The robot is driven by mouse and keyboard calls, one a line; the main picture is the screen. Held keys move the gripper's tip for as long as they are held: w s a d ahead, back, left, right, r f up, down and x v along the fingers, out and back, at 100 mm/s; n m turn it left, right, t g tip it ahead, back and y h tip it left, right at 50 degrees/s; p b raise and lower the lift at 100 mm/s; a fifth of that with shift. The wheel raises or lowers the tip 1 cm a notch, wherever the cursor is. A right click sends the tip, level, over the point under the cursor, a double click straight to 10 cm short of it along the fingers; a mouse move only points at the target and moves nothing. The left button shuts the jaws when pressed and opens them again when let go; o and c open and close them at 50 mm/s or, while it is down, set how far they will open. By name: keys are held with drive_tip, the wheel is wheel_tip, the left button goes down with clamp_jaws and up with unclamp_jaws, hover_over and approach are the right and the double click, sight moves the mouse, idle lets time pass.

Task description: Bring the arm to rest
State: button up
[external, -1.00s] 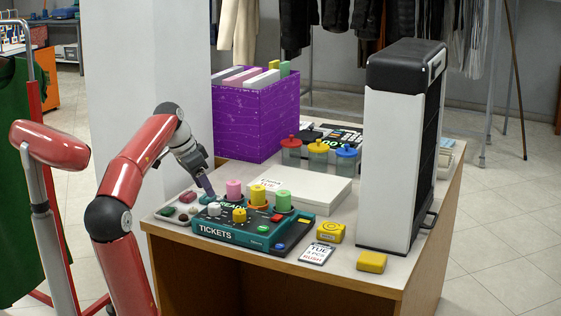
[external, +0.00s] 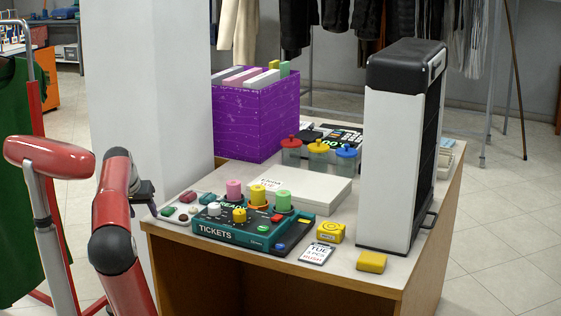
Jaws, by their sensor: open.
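My red arm (external: 118,205) stands at the left front of the wooden counter (external: 330,279), folded back with its elbow up. My gripper (external: 144,190) is at the counter's left edge, mostly hidden behind the arm; only a dark part of it shows. It is apart from the teal ticket box (external: 232,235) with its pink, yellow and green pegs. I see nothing held in it, though its fingertips are hard to make out.
A purple file box (external: 255,122), lidded jars (external: 318,152) and a tall black-and-white unit (external: 390,155) stand on the counter. Small coloured blocks (external: 185,211) lie near its left edge. A red-framed rack with a green garment (external: 22,180) stands at the left.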

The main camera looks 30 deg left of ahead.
drive_tip(key=s+a+f+n+y+b, duration=0.1)
drive_tip(key=s+a+f+n+y, duration=0.1)
drive_tip(key=s+a+f+n, duration=0.35)
drive_tip(key=d+f+m+h+p, duration=0.1)
drive_tip(key=d+m, duration=0.4)
drive_tip(key=d, duration=0.8)
drive_tip(key=d+f+m+h+p, duration=0.2)
drive_tip(key=d+f+m+p, duration=0.2)
drive_tip(key=d, duration=1)
drive_tip(key=shift+m, duration=0.65)
drive_tip(key=shift+w, duration=0.1)
drive_tip(key=shift+c, duration=0.4)
